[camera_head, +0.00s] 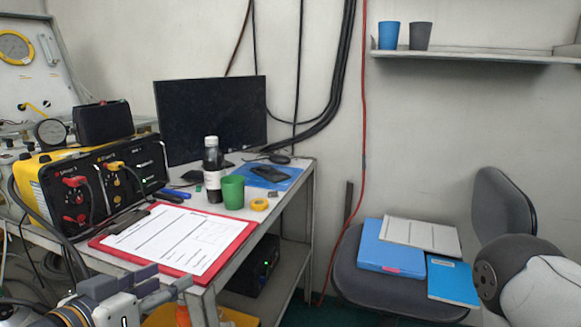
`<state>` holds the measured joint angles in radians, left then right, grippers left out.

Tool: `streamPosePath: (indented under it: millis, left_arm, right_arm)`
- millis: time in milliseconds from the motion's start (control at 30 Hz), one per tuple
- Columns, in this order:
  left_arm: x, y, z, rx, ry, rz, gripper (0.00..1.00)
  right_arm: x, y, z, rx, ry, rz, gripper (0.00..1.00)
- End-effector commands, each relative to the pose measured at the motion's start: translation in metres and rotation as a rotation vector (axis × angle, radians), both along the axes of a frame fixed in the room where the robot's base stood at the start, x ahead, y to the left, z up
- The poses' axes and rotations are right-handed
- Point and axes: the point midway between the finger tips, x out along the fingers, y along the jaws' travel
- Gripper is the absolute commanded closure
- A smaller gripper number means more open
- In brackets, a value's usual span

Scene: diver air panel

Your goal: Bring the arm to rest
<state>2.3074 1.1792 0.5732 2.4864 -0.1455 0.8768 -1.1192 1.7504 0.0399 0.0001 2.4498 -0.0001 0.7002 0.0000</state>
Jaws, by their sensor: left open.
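My left gripper (170,277) shows at the bottom left. It is open, and nothing shows between its fingers. It appears in front of the near edge of the red clipboard (243,239), which lies on the table with white sheets on it. I cannot tell the exact gap between the gripper and the table edge. A grey and white rounded link of my right arm (520,280) shows at the right edge. My right gripper is out of the picture.
The black and yellow air panel (120,185) stands on the table's left. A dark bottle (212,170), green cup (233,192) and yellow tape roll (259,204) stand behind the clipboard. A chair (365,290) holds a blue folder (388,250). A shelf (470,56) hangs above.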

Motion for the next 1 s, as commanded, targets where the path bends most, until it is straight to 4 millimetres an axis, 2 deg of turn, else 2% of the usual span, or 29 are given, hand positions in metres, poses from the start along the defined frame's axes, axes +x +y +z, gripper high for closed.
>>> streamPosePath:
  millis: [33, 133, 167, 200, 267, 300, 400, 500, 600, 700, 1000]
  left_arm:
    - [-0.014, -0.016, -0.034, -0.004, 0.105, -0.037, 0.53]
    - [-0.054, -0.04, -0.104, -0.022, 0.341, -0.086, 0.53]
    - [-0.071, -0.045, -0.126, -0.024, 0.422, -0.093, 0.53]
    - [-0.096, -0.05, -0.155, -0.02, 0.535, -0.101, 0.53]
    - [-0.139, -0.052, -0.196, -0.003, 0.709, -0.096, 0.53]
    - [-0.171, -0.049, -0.221, 0.017, 0.826, -0.082, 0.53]
    - [-0.245, -0.03, -0.265, 0.091, 1.076, -0.022, 0.53]
    - [-0.302, -0.005, -0.287, 0.18, 1.248, 0.055, 0.53]
    - [-0.332, 0.014, -0.294, 0.246, 1.334, 0.117, 0.53]
    - [-0.342, 0.021, -0.296, 0.268, 1.361, 0.144, 0.53]
    - [-0.341, 0.021, -0.296, 0.266, 1.361, 0.146, 0.53]
  right_arm:
    - [0.001, 0.0, -0.001, 0.0, -0.001, 0.0, 0.6]
    - [0.0, 0.0, -0.001, 0.0, 0.0, 0.0, 0.6]
    - [0.0, 0.0, 0.0, 0.0, 0.0, 0.0, 0.6]
    - [0.0, 0.0, 0.0, 0.0, 0.001, 0.0, 0.6]
    - [-0.001, 0.0, 0.0, 0.0, 0.002, 0.0, 0.6]
    - [-0.001, 0.0, 0.0, 0.0, 0.003, 0.0, 0.6]
    - [-0.001, 0.0, 0.0, 0.0, 0.002, 0.0, 0.6]
    - [0.0, 0.0, 0.0, 0.0, 0.001, 0.0, 0.6]
    - [0.0, 0.0, 0.0, 0.0, 0.001, 0.0, 0.6]
    - [0.0, 0.0, 0.0, 0.0, 0.001, 0.0, 0.6]
    - [0.0, 0.0, 0.0, 0.0, 0.001, 0.0, 0.6]
